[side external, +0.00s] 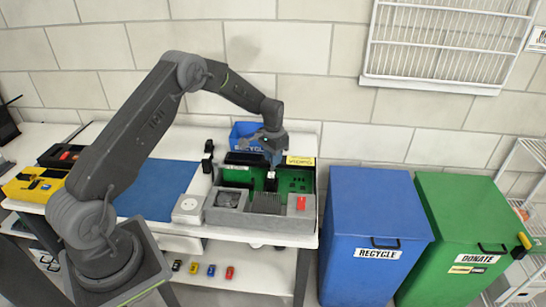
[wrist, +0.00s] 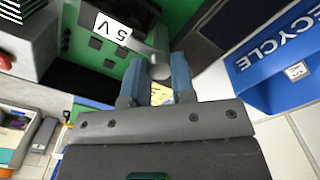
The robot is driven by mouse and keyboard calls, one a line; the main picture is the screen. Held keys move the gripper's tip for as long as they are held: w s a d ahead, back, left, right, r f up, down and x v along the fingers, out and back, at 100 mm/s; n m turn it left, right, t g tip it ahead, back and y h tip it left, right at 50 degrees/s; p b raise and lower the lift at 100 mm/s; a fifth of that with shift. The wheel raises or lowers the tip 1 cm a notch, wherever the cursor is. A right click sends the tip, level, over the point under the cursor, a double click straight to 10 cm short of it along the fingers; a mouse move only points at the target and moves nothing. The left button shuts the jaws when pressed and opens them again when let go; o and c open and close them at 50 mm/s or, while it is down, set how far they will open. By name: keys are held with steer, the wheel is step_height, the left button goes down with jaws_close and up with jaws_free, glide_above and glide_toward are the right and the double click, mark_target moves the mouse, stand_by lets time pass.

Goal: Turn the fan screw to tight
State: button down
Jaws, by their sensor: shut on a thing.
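My gripper (side external: 269,150) is over the green circuit board (side external: 295,180) of the grey workstation. In the wrist view its two blue fingers (wrist: 160,76) point at the board and are shut on a small grey rounded piece (wrist: 160,70), which appears to be the fan screw. The fingers hide part of it, and I cannot tell how tight it is.
A blue recycle bin (side external: 250,132) stands close behind my gripper and at the right of the wrist view. A yellow label (side external: 300,161) and a red piece (side external: 301,203) are nearby. A blue mat (side external: 160,190) lies left, mostly clear.

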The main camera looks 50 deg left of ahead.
stand_by(0.4)
steer(key=c, duration=0.9)
jaws_free()
steer(key=shift+c, duration=0.2)
step_height(320, 180, up, 14)
steer(key=s+d+r+t, duration=0.3)
steer(key=s+d+r, duration=0.85)
steer(key=r, duration=0.25)
steer(key=s+d+t, duration=0.1)
steer(key=s+d, duration=0.2)
steer(key=s, duration=0.7)
steer(key=s+d+t, duration=0.1)
steer(key=s+d, duration=0.3)
steer(key=s, duration=0.6)
steer(key=shift+s+f+t, duration=0.25)
steer(key=shift+s+t, duration=0.05)
steer(key=shift+s, duration=0.05)
